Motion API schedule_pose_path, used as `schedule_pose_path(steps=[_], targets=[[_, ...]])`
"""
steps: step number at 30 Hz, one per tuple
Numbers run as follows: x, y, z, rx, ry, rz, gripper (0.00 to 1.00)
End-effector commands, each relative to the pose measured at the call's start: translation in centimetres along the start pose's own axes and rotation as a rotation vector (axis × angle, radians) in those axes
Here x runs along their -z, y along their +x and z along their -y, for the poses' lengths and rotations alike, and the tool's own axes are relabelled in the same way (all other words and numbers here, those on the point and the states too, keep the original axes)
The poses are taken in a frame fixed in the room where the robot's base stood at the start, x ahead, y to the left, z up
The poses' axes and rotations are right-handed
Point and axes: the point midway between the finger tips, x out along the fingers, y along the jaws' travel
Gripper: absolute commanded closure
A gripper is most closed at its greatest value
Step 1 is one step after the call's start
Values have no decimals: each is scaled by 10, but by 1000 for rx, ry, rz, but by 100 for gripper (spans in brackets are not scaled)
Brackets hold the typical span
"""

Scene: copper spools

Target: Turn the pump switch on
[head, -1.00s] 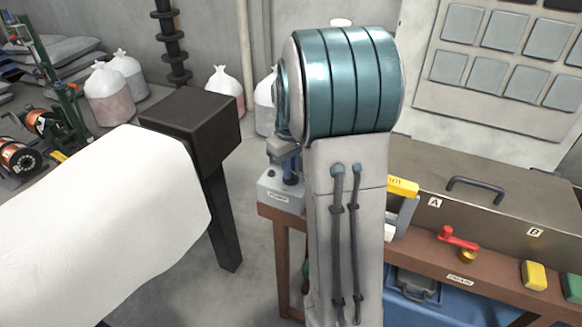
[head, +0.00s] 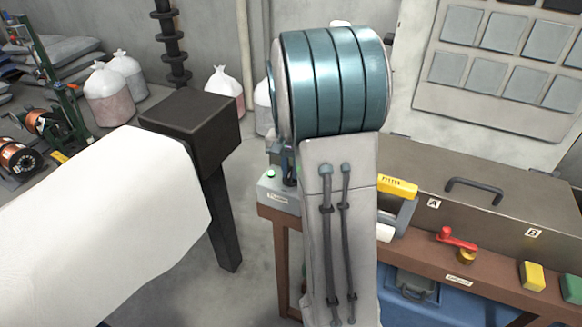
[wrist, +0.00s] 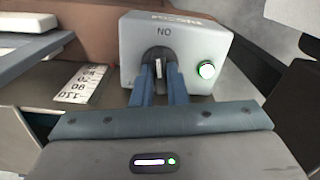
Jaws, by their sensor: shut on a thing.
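The pump switch is a grey box (wrist: 178,48) at the top middle of the wrist view. It has a pale lever (wrist: 157,70) in a dark round slot, a label that reads "NO" in this view, and a green-rimmed lit button (wrist: 206,69). My gripper (wrist: 160,80) has its two blue fingers on either side of the lever and is shut on it. In the head view the box (head: 275,190) stands on the left end of the brown bench, partly behind my arm. My fingers are mostly hidden there.
The brown bench (head: 440,262) carries a large closed case (head: 480,190), a red-handled valve (head: 458,240) and yellow and green blocks right of my arm. A yellow-topped handle (head: 398,187) stands close beside my arm. A ruler-like plate (wrist: 82,82) lies left of the box.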

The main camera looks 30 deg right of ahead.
Motion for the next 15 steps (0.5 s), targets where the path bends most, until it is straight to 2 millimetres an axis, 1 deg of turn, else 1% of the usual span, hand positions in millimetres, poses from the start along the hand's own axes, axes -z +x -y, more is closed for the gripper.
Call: schedule_pose_path(steps=[1, 6, 15], targets=[[1, -3, 2, 4, 31, -6, 100], [2, -3, 2, 4, 127, -6, 100], [2, -2, 2, 5, 212, -7, 100]])
